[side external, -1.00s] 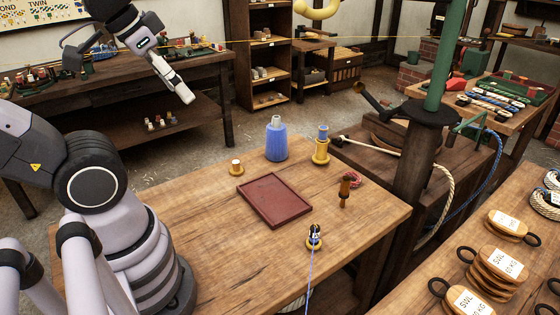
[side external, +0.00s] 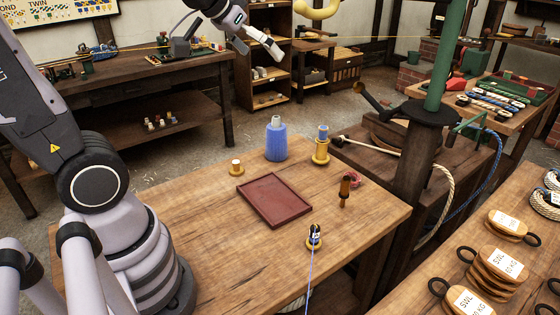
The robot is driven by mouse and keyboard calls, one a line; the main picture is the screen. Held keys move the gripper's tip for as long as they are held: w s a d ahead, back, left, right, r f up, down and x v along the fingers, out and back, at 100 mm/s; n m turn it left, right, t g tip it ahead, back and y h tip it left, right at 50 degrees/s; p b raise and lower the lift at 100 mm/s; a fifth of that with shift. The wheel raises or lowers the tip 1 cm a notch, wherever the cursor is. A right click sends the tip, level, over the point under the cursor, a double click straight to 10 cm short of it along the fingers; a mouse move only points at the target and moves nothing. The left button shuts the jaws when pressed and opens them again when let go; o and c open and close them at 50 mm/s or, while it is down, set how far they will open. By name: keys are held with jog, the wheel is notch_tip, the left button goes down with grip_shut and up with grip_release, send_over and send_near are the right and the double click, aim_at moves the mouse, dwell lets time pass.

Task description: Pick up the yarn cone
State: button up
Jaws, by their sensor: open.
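The yarn cone (side external: 276,140) is blue with a pale tip and stands upright near the far edge of the wooden work table. My gripper (side external: 262,46) is up in the air at the top of the view, well above the cone in the picture and apart from it. It is open and empty.
A dark red tray (side external: 307,209) lies mid-table. A small spool (side external: 236,167) stands left of the cone, and a yellow spool with blue thread (side external: 321,147) stands right. A wooden-handled tool (side external: 345,189) and a spool with blue line (side external: 314,236) are nearer. A green post (side external: 441,55) rises at right.

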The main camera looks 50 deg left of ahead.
jog(key=w+a+f+n+t+y, duration=0.1)
jog(key=w+a+f+y, duration=0.2)
jog(key=w, duration=0.4)
jog(key=w+a+f+n+t, duration=0.2)
jog(key=w+a+f, duration=0.1)
jog(key=w+a, duration=0.4)
jog(key=w+a+f+n+t+y, duration=0.1)
jog(key=w+a+f+y, duration=0.15)
jog(key=w, duration=0.55)
jog(key=n+y, duration=0.3)
jog(key=y, duration=0.4)
send_over(274, 133)
jog(key=x, duration=0.3)
notch_tip(274, 133, down, 18)
jog(key=shift+d+f, duration=0.15)
notch_tip(274, 133, down, 7)
jog(key=shift+x, duration=1.15)
jog(key=shift+w+a, duration=0.25)
jog(key=shift+c, duration=0.3)
